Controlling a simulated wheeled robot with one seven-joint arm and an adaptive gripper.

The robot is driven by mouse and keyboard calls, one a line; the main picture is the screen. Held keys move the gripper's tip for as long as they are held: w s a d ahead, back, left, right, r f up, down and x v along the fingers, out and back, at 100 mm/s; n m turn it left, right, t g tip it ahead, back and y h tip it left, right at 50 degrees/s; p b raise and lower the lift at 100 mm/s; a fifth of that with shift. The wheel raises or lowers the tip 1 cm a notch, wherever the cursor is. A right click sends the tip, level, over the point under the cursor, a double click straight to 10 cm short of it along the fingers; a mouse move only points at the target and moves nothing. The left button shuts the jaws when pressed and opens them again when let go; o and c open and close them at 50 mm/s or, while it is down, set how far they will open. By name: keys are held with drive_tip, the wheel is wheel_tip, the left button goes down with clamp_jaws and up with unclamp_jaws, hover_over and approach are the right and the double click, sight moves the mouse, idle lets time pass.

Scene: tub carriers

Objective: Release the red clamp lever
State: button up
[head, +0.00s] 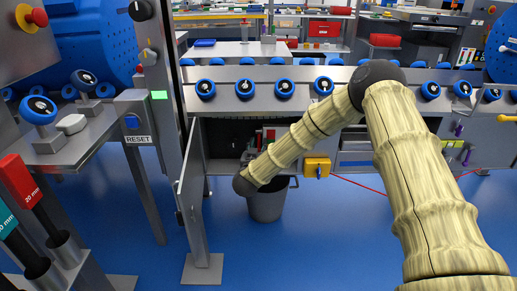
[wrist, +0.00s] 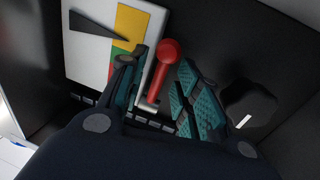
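The red clamp lever (wrist: 167,60) shows in the wrist view as a red handle with a rounded knob on top, standing on a pale metal base. My gripper (wrist: 161,78) is open around it, with one teal-padded finger to its left and the other to its right. A dark gap shows between the lever and the right finger. The lever lies closer to the left finger, and I cannot tell whether they touch. In the head view my gripper is hidden beyond my forearm at the open cabinet (head: 222,140), and the lever cannot be told clearly there.
In the wrist view, a gauge plate (wrist: 88,55) with coloured zones and a black pointer is at upper left. A black knob (wrist: 248,103) is close right of the right finger. In the head view, an open cabinet door (head: 192,190) stands left of my forearm, and a grey bucket (head: 267,205) stands below.

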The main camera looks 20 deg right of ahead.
clamp_jaws()
